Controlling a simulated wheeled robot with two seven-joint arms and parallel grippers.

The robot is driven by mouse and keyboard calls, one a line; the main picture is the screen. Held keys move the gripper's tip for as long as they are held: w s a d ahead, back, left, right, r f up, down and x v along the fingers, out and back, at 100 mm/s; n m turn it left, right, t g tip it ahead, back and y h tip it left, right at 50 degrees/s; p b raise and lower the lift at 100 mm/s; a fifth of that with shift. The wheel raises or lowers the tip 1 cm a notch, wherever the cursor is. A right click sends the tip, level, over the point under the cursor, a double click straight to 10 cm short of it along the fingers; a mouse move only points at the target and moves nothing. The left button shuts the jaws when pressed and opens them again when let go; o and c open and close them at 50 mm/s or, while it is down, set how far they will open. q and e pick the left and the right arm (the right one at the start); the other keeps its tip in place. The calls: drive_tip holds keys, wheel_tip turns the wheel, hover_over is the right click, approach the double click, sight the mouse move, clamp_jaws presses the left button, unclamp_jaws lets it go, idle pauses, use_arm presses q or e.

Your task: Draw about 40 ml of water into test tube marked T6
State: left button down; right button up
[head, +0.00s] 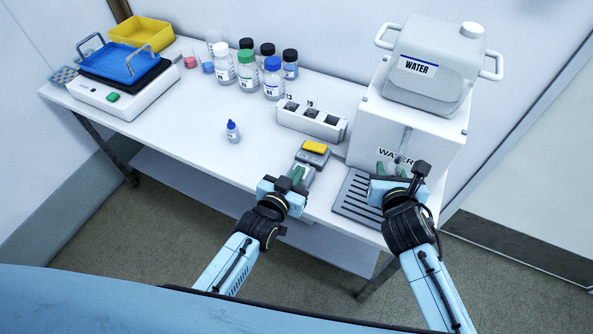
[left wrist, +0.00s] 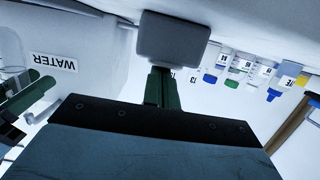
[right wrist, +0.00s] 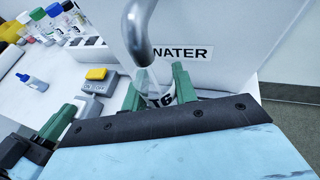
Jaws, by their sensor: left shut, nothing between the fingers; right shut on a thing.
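The clear test tube marked T6 (right wrist: 158,98) is between the fingers of my right gripper (right wrist: 158,90), which is shut on it. Its mouth is close below the grey metal spout (right wrist: 140,32) of the water dispenser (head: 402,125). I cannot tell its water level. My right gripper also shows in the head view (head: 391,170), above the slotted drip tray (head: 354,208). My left gripper (head: 298,174) is shut and empty, just in front of the small grey switch box with a yellow top (head: 315,147). In the left wrist view, its fingertips are at a grey block (left wrist: 172,38); contact is unclear.
A white rack (head: 311,121) with square slots stands behind the switch box. A small blue-capped bottle (head: 233,132) stands alone mid-table. Several capped bottles (head: 247,72) stand at the back. The front-left table is clear.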

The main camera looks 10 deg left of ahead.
sight(296, 165)
use_arm(q)
drive_tip(key=shift+s+a+f, duration=0.1)
drive_tip(key=shift+s+f, duration=0.2)
drive_tip(key=shift+f, duration=0.3)
drive_tip(key=r, duration=0.5)
drive_tip(key=shift+w+r, duration=0.1)
drive_tip(key=shift+w, duration=0.15)
use_arm(e)
drive_tip(key=shift+w+f, duration=0.1)
drive_tip(key=shift+w, duration=0.05)
use_arm(q)
drive_tip(key=v, duration=1)
drive_tip(key=shift+w+r, duration=0.1)
drive_tip(key=shift+r, duration=0.05)
